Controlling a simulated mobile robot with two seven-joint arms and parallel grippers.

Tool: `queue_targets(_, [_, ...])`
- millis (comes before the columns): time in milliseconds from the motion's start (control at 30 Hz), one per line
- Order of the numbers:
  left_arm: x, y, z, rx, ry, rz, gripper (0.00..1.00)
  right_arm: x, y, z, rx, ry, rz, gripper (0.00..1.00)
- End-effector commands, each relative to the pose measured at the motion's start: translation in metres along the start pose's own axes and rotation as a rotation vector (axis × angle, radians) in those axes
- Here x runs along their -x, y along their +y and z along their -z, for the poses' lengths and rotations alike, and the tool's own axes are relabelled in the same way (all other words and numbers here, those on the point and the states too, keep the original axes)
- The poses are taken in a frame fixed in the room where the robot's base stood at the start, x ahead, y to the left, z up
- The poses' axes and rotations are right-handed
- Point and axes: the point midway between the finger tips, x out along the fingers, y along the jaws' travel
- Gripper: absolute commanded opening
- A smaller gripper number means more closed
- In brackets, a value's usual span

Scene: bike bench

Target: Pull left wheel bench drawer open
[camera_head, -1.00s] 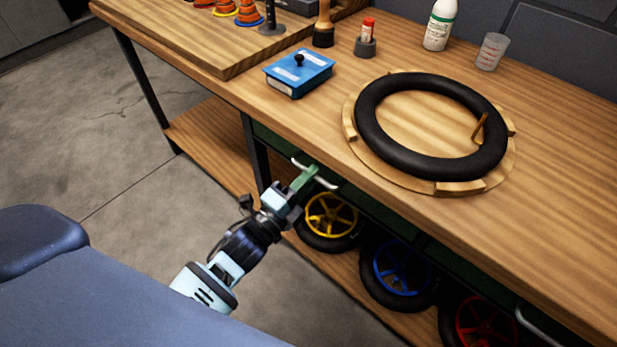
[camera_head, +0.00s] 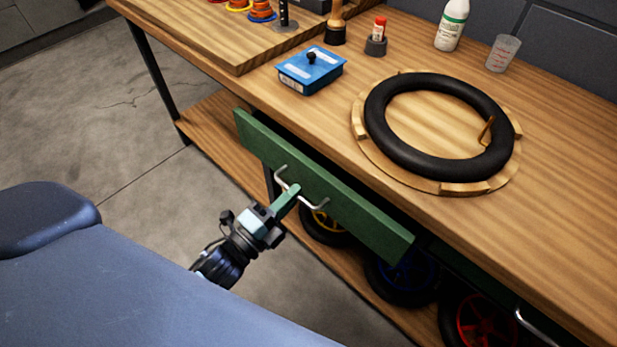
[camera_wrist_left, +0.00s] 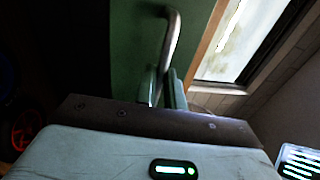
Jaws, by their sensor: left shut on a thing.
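The left drawer (camera_head: 345,208) has a green front and stands partly out from under the wooden bench top. Its pale metal handle (camera_head: 318,206) is on the front's outer face. My left gripper (camera_head: 290,194) is shut on this handle. In the left wrist view the handle (camera_wrist_left: 173,40) runs down between the fingers (camera_wrist_left: 165,90), with the green drawer front (camera_wrist_left: 135,45) behind it. The inside of the drawer is mostly hidden by its front. My right gripper is not in view.
The bench top (camera_head: 430,215) carries a black tyre (camera_head: 378,125) on a round wooden stand and a blue box (camera_head: 312,75). Wheels (camera_head: 405,280) stand on the lower shelf. A second drawer's handle (camera_head: 530,327) is at lower right. Floor in front is clear.

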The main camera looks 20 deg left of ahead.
Motion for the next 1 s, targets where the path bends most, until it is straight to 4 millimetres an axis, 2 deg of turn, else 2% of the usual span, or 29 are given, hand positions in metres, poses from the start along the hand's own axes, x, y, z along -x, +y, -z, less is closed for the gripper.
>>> queue_targets(33, [0.016,-0.003,0.0,0.001,-0.001,-0.005,0.0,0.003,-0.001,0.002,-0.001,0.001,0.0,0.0])
queue_targets(200, [0.063,-0.011,0.0,0.001,-0.002,-0.006,0.0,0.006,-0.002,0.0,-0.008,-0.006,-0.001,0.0])
queue_targets(500, [0.135,-0.025,0.0,0.001,-0.001,-0.005,0.0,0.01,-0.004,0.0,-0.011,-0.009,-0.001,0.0])
queue_targets(733, [0.17,-0.031,0.0,0.0,0.0,-0.003,0.0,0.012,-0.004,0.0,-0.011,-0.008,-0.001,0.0])
queue_targets(1000, [0.186,-0.035,0.0,-0.001,-0.001,0.0,0.0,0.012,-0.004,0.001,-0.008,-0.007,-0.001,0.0])
